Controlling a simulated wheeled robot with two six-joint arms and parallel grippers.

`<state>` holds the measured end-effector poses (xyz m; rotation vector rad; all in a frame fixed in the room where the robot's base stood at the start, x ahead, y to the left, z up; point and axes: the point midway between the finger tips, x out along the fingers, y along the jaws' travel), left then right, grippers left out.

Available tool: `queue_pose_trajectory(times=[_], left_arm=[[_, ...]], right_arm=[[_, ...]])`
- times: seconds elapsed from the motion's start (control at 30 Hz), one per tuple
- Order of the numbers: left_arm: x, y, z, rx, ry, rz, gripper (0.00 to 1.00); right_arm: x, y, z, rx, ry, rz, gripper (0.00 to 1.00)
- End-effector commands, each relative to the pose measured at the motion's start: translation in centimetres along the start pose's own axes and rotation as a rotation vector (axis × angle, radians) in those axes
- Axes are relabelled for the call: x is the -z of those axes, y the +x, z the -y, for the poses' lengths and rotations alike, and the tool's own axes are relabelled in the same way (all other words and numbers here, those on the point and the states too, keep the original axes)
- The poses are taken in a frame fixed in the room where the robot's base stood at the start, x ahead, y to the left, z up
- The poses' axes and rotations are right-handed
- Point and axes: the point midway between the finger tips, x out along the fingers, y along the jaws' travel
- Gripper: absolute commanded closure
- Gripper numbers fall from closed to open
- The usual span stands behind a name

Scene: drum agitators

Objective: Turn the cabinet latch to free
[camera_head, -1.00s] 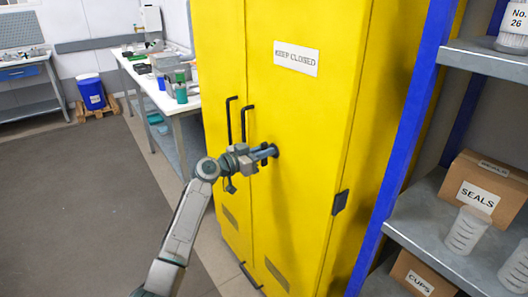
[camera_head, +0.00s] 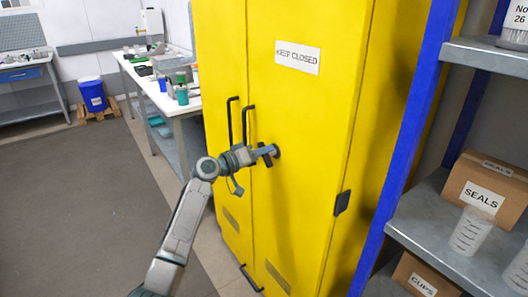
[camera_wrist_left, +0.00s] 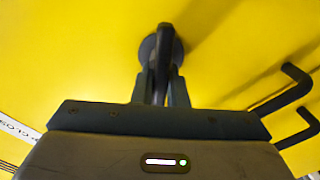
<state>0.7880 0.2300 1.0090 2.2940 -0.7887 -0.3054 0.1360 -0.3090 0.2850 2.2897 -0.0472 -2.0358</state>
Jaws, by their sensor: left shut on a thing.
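The yellow cabinet (camera_head: 310,110) has a dark latch (camera_head: 276,151) on its right door, to the right of the two black handles. My left gripper (camera_head: 262,154) is at the latch, and its arm reaches in from the lower left. In the left wrist view, the latch's round dark base (camera_wrist_left: 178,47) sits flat on the yellow door. Its narrow lever (camera_wrist_left: 163,50) runs between the two fingers of my left gripper (camera_wrist_left: 161,80), which are shut on it. The fingers hide part of the lever. My right gripper is in neither view.
Two black door handles (camera_head: 244,124) stand out just left of the latch and show at the right of the wrist view (camera_wrist_left: 285,92). A blue-posted shelf (camera_head: 405,150) with boxes stands close on the right. A workbench (camera_head: 185,107) is behind on the left. The floor at left is clear.

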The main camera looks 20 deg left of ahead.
Motion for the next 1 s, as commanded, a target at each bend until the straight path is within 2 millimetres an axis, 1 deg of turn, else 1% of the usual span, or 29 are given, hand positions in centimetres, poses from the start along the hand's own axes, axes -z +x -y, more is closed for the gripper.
queue_pose_trajectory(times=[0.17,0.47,0.7,1.0], left_arm=[[0.0,0.0,0.2,0.001,-0.169,0.001,1.00],[0.0,0.0,0.5,0.001,-0.451,0.000,1.00],[-0.2,0.0,0.7,0.002,-0.643,0.001,1.00],[-0.4,0.0,0.9,0.001,-0.795,0.001,1.00]], right_arm=[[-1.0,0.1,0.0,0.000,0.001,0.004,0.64],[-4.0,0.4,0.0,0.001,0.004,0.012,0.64],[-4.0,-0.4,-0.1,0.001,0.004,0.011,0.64],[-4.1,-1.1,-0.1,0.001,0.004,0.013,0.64]])
